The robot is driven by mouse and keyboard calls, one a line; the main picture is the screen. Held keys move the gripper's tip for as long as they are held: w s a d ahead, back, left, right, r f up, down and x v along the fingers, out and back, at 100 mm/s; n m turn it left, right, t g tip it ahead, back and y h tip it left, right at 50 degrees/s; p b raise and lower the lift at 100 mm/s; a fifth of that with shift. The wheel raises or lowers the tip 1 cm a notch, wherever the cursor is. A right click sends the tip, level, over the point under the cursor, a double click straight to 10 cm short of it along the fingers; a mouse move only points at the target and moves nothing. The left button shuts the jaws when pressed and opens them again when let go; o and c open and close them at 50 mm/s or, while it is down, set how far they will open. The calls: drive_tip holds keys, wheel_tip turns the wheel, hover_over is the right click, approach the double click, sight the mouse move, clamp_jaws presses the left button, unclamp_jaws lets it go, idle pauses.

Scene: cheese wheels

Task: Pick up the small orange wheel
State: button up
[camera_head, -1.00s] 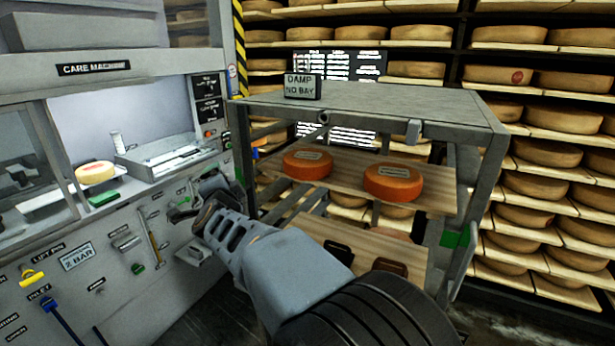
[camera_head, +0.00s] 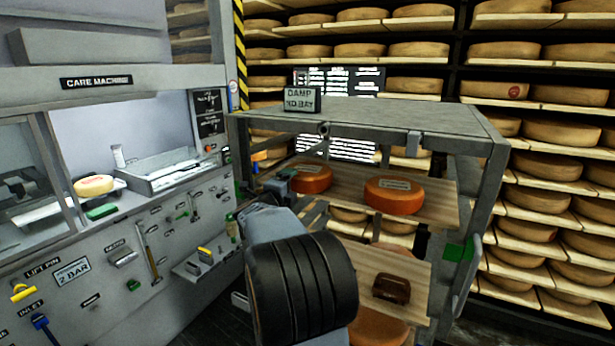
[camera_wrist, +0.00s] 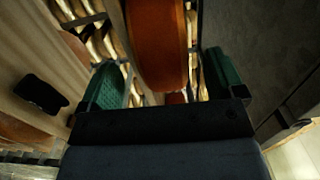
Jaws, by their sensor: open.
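Two orange wheels lie flat on the upper wooden shelf (camera_head: 345,190) of a grey cart. The left one (camera_head: 311,180) looks smaller and sits farther back; the right one (camera_head: 394,196) looks larger. Both have a pale label on top. My gripper (camera_head: 285,177) is at the left edge of the left wheel, partly hidden by my arm. In the wrist view my gripper (camera_wrist: 162,62) is open, with green pads on both sides and an orange wheel (camera_wrist: 158,45) edge-on in the gap. Whether a pad touches the wheel cannot be told.
The cart's grey top (camera_head: 390,108) is close above the shelf, with a sign (camera_head: 301,99) on it. A lower shelf (camera_head: 405,275) holds a dark brown object (camera_head: 391,288). The care machine (camera_head: 120,220) stands left. Cheese racks fill the back.

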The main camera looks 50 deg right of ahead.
drive_tip(key=shift+p+x, duration=0.95)
drive_tip(key=shift+x, duration=1.75)
drive_tip(key=shift+s+r, duration=0.1)
drive_tip(key=shift+s, duration=0.05)
drive_tip(key=c, duration=1.5)
drive_tip(key=shift+r, duration=0.2)
drive_tip(key=shift+c, duration=0.7)
drive_tip(key=shift+r, duration=0.1)
